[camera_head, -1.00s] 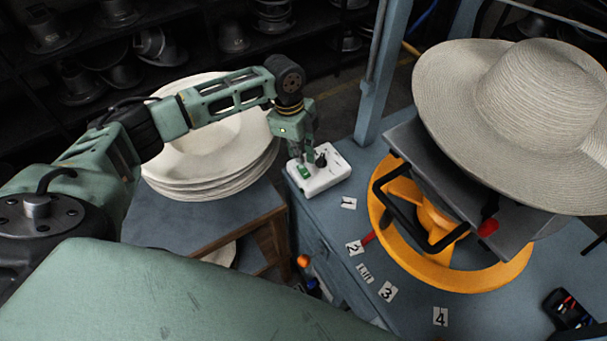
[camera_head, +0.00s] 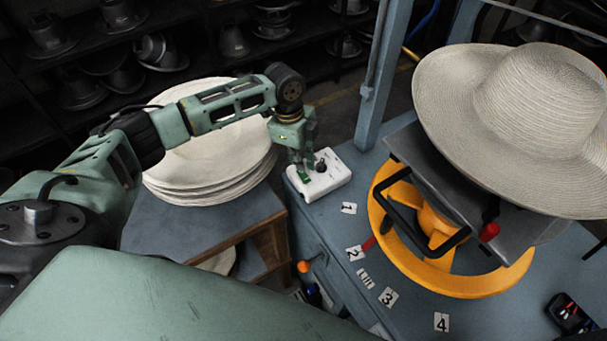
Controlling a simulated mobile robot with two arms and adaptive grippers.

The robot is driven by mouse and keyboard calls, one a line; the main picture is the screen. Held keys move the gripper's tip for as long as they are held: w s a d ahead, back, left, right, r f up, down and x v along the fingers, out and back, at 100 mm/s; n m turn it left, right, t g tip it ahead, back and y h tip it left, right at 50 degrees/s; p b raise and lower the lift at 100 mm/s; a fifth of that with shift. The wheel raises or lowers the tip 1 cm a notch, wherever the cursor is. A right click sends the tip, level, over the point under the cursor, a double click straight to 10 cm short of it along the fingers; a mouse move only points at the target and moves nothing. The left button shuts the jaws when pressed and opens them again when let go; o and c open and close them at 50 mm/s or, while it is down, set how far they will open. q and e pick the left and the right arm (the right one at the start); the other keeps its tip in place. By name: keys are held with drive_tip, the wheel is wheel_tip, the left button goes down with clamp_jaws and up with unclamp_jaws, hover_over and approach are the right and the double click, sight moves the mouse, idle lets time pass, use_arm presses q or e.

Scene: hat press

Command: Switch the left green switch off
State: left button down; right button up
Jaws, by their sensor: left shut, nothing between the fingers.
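A white switch box (camera_head: 326,177) sits on the blue-grey bench near its left corner. A green switch (camera_head: 303,178) shows on the left part of its top, partly hidden by my gripper. A dark knob (camera_head: 321,165) stands to the right of it. My left gripper (camera_head: 303,174) is shut and empty, pointing down with its fingertips at the green switch. I cannot tell whether they touch it or which way the switch is set. My right gripper is not in view.
A stack of white hats (camera_head: 207,162) stands on a side table behind my left arm. An orange ring-based press (camera_head: 452,283) with a large straw hat (camera_head: 530,105) above it is to the right. Number labels (camera_head: 388,297) lie along the bench front.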

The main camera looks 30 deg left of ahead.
use_arm(q)
drive_tip(key=shift+f+b, duration=0.5)
drive_tip(key=shift+f, duration=0.6)
idle(0.8)
drive_tip(key=shift+r, duration=0.1)
wheel_tip(320, 180, up, 7)
drive_tip(key=p, duration=0.7)
idle(0.6)
